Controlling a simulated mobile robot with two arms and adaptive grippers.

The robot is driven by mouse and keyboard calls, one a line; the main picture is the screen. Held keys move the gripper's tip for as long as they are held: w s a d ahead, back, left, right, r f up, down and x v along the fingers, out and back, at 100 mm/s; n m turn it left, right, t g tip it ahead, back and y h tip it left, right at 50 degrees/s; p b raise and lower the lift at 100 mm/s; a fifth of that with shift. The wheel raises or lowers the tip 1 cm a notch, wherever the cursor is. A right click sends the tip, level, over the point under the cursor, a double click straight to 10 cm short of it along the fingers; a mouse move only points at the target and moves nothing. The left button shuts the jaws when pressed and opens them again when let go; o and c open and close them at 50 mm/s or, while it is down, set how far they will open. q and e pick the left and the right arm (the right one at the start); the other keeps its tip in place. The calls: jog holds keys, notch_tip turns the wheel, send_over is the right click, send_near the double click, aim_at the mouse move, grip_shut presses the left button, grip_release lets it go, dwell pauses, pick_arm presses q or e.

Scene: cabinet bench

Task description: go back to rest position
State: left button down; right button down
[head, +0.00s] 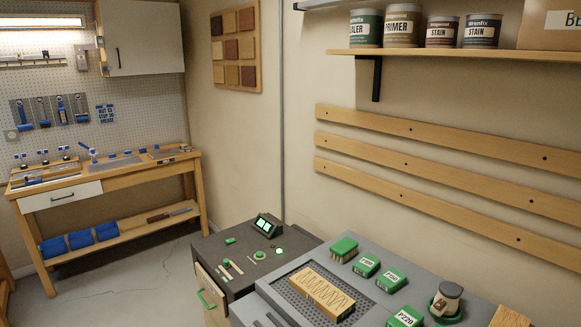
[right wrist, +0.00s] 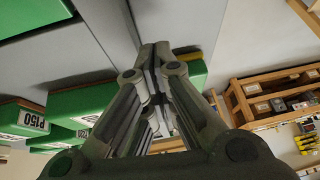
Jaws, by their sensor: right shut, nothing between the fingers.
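My right gripper (right wrist: 154,52) shows in the right wrist view with its fingers together and nothing between them. Green sanding blocks are close by it there, one with a P150 label (right wrist: 32,119), and a larger green shape (right wrist: 30,12) is at the upper left. I cannot tell whether the fingers touch anything. Neither gripper shows in the head view, and my left gripper is in no view.
In the head view a grey-topped bench (head: 262,287) holds a wooden block (head: 322,290), several green sanding blocks (head: 367,265) and a sander (head: 447,299). A darker cabinet (head: 222,257) adjoins it. A workbench (head: 105,187) stands at the far left, with bare floor (head: 140,270) before it.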

jog(key=s+a+f+m+h, duration=0.2)
jog(key=s+a, duration=0.4)
jog(key=s, duration=0.3)
jog(key=s+r+m+h, duration=0.25)
jog(key=s+m, duration=0.25)
jog(key=s, duration=0.3)
notch_tip(320, 180, down, 29)
jog(key=s+g+b, duration=0.1)
jog(key=s+b, duration=0.1)
jog(key=s+d+f+g, duration=0.1)
jog(key=s+d+f, duration=0.2)
jog(key=s+f, duration=1.3)
jog(key=shift+n+b, duration=0.4)
